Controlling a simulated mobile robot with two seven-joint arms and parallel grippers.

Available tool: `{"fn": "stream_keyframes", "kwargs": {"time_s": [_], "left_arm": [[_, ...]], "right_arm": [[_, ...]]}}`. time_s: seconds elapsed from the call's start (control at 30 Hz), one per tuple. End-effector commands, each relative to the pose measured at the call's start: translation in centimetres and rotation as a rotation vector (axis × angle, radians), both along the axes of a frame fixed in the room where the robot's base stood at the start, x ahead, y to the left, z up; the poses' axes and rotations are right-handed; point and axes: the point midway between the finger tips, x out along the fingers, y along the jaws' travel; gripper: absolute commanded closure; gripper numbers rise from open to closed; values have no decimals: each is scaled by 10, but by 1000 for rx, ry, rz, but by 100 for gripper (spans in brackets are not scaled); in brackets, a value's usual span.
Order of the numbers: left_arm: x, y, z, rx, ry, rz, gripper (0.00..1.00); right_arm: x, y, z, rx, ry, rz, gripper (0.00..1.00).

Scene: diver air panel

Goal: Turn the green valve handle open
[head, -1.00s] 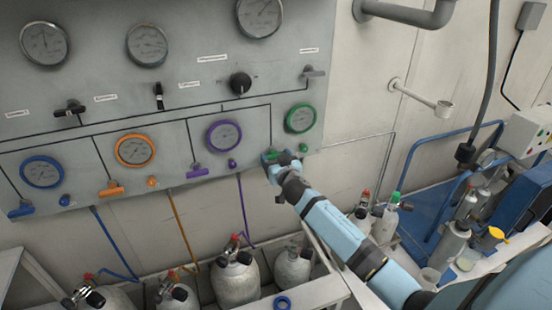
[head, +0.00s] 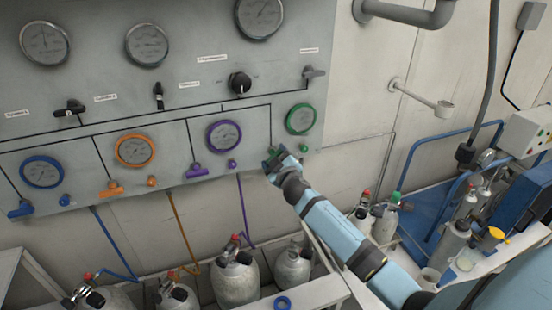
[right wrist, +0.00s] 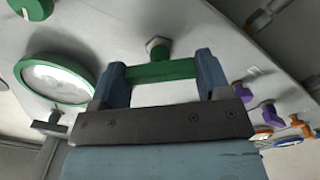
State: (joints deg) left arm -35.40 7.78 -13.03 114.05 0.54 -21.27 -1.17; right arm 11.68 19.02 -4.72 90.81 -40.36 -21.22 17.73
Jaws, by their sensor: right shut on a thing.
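The green valve handle (right wrist: 160,71) is a bar on a green stem on the grey panel. In the right wrist view it lies between the two fingers of my right gripper (right wrist: 162,80), which is shut on it. In the head view my right gripper (head: 274,158) is at the panel, below and left of the green-rimmed gauge (head: 300,119). It hides most of the handle there; a little green shows at the fingers. The green gauge also shows in the right wrist view (right wrist: 56,80). My left gripper is not in view.
The purple handle (head: 196,171), orange handle (head: 110,188) and blue handle (head: 20,209) sit in a row to the left on the panel. Grey cylinders (head: 236,283) stand below. A wall-mounted pipe arm (head: 420,98) juts out to the right.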

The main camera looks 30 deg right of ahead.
Motion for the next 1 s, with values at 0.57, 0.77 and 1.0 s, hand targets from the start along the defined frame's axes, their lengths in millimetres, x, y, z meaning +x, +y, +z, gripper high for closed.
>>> {"fn": "stream_keyframes", "kwargs": {"time_s": [0.57,0.77,1.0], "left_arm": [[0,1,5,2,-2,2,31],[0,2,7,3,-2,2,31],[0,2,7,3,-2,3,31]], "right_arm": [[0,0,1,-491,117,0,53],[0,0,1,-600,142,1,53],[0,1,0,-667,158,1,53]]}}
